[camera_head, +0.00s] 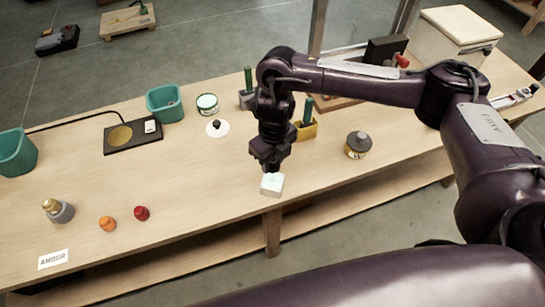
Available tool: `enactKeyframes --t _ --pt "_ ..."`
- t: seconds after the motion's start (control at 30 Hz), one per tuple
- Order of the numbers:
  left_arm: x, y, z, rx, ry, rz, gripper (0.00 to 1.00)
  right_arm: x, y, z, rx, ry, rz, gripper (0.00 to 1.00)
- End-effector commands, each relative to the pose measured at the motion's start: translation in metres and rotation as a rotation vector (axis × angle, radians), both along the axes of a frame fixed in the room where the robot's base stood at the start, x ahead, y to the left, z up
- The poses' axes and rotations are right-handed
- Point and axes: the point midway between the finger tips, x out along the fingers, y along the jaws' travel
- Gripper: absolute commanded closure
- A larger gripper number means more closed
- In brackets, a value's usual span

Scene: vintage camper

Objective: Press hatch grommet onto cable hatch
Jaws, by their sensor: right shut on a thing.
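My right gripper (270,163) points down over the front edge of the table, shut on a small pale block (272,184) that shows just below its fingers. I cannot tell whether the block touches the table top. I cannot surely tell which thing is the hatch grommet or the cable hatch. A white disc with a dark knob-like piece (217,127) lies on the table, behind and left of the gripper. My left gripper is not in view.
On the wooden table (190,190) stand teal bins (164,103), a round tin (207,104), a black pad (132,136), a yellow holder (304,131) and a dark-lidded jar (358,145). Orange (107,224) and red (142,213) pieces lie left. The table between them and the gripper is clear.

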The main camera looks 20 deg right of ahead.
Motion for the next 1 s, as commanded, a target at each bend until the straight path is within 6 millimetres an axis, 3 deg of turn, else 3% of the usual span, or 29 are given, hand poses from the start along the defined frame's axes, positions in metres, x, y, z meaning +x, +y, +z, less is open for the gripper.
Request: enactKeyframes --t 0.47,1.0 --pt "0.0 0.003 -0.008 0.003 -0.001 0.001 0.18 0.0 0.0 -0.008 0.0 0.0 -0.003 0.88" --pt "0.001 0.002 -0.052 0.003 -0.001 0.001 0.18 0.0 0.0 -0.055 -0.001 0.0 -0.004 0.88"
